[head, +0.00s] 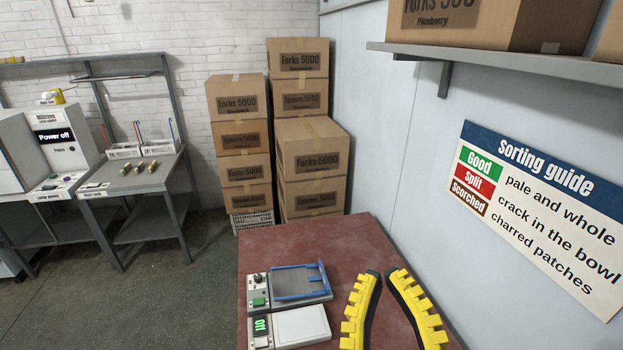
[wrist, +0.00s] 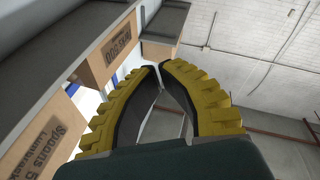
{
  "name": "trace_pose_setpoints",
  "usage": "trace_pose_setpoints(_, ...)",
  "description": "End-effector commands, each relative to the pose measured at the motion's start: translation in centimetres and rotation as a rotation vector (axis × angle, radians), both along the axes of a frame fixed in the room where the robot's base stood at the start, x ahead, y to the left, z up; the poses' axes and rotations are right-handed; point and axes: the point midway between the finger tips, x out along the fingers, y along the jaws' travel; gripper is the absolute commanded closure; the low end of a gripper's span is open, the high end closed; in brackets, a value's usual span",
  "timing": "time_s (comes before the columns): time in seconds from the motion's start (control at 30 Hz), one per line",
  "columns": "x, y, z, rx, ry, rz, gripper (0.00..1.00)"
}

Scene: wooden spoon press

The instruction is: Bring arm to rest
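My gripper (head: 383,272) has two curved fingers with yellow ridged backs and black inner faces. It is at the bottom right of the head view, over the right part of the red-brown table as seen there. The fingertips lean in and nearly meet, with a gap between the fingers lower down. Nothing is held between them. In the wrist view the gripper (wrist: 159,68) points up toward the shelf and ceiling, with its tips almost together and clear of any object. The rest of my arm is out of the head view.
The red-brown table (head: 340,240) carries a blue-railed device (head: 302,282) and a white-topped device (head: 300,325) left of my gripper. A shelf with cartons (head: 520,58) overhangs at right. Stacked cartons (head: 312,160) stand behind. A grey bench (head: 130,180) is far left.

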Motion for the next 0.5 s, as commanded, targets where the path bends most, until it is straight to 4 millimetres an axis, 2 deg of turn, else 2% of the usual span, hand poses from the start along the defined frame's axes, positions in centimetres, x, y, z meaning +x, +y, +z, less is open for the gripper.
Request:
trace_pose_setpoints(0.03,-1.3,0.3,1.8,0.116,-0.083,0.047,1.00)
trace_pose_setpoints(0.1,-1.3,0.4,2.6,0.293,-0.127,0.112,1.00)
trace_pose_setpoints(0.13,-1.3,0.4,5.8,0.279,-0.125,0.107,1.00)
trace_pose_setpoints(0.2,-1.3,0.4,8.6,0.276,-0.122,0.105,1.00)
trace_pose_setpoints(0.4,-1.2,0.3,15.8,0.284,-0.117,0.105,1.00)
trace_pose_setpoints(0.5,-1.2,0.3,17.9,0.286,-0.115,0.105,1.00)
